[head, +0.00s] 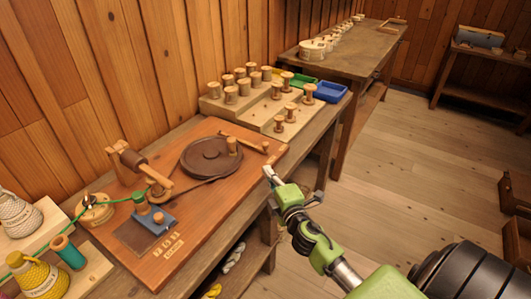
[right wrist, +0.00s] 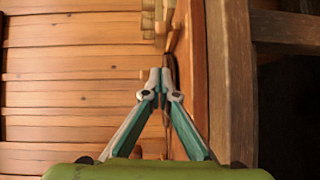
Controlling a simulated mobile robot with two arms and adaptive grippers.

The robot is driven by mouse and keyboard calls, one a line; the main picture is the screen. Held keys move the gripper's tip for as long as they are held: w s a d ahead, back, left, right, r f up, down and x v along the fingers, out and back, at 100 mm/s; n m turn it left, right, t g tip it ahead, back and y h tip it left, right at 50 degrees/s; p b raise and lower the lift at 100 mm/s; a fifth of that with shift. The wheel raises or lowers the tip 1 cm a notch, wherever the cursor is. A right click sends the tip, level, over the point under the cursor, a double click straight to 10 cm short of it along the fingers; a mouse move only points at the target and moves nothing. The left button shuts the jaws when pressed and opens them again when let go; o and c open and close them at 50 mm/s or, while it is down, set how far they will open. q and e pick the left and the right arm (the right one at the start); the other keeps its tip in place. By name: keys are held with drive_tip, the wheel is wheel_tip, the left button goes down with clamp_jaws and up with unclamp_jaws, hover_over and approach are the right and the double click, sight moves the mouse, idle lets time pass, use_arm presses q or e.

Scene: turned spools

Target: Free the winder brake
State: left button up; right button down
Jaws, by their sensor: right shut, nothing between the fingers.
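The winder sits on a reddish wooden board (head: 210,235) on the bench. It has a dark round wheel (head: 208,158) with an upright wooden knob (head: 233,145). A small wooden lever (head: 251,143) lies beside the wheel, near the board's far right end; I cannot tell whether it is the brake or how it is set. My left gripper is out of view.
Wooden spools stand on a stepped rack (head: 257,112) behind the board, with a blue tray (head: 330,91) beside it. Cones of yarn (head: 40,279) and green thread lie at the left. The floor (head: 430,170) to the right is open.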

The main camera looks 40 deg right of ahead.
drive_tip(key=x, duration=0.7)
drive_tip(key=shift+w+d, duration=0.1)
drive_tip(key=shift+w, duration=0.25)
drive_tip(key=shift+w+d+f, duration=0.1)
drive_tip(key=shift+w+d, duration=0.15)
drive_tip(key=shift+d, duration=0.3)
drive_tip(key=shift+w+d+f, duration=0.1)
drive_tip(key=shift+w+d, duration=0.2)
drive_tip(key=shift+d, duration=0.25)
drive_tip(key=shift+w+d, duration=0.35)
drive_tip(key=shift+d, duration=0.2)
drive_tip(key=shift+d, duration=0.1)
